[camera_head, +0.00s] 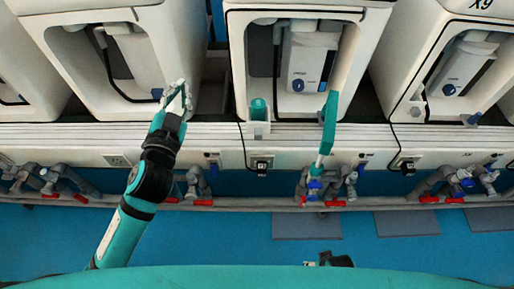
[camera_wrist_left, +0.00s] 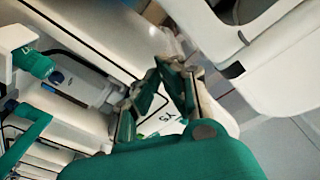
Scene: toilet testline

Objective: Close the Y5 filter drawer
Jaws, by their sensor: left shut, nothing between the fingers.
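My left gripper (camera_head: 177,97) is shut and empty, in front of the right side wall of the left white unit (camera_head: 178,50). Its fingers also show in the left wrist view (camera_wrist_left: 160,85). A Y5 label (camera_wrist_left: 166,122) on a white surface shows between and behind them. A grey-white filter housing with a blue dot (camera_wrist_left: 78,80) is at the left of that view. A similar housing (camera_head: 308,62) sits inside the middle unit in the head view. I cannot tell which part is the Y5 drawer or how far it is open.
Pipes with red and blue valves (camera_head: 200,185) run below the ledge. The right unit carries an X9 label (camera_head: 481,5).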

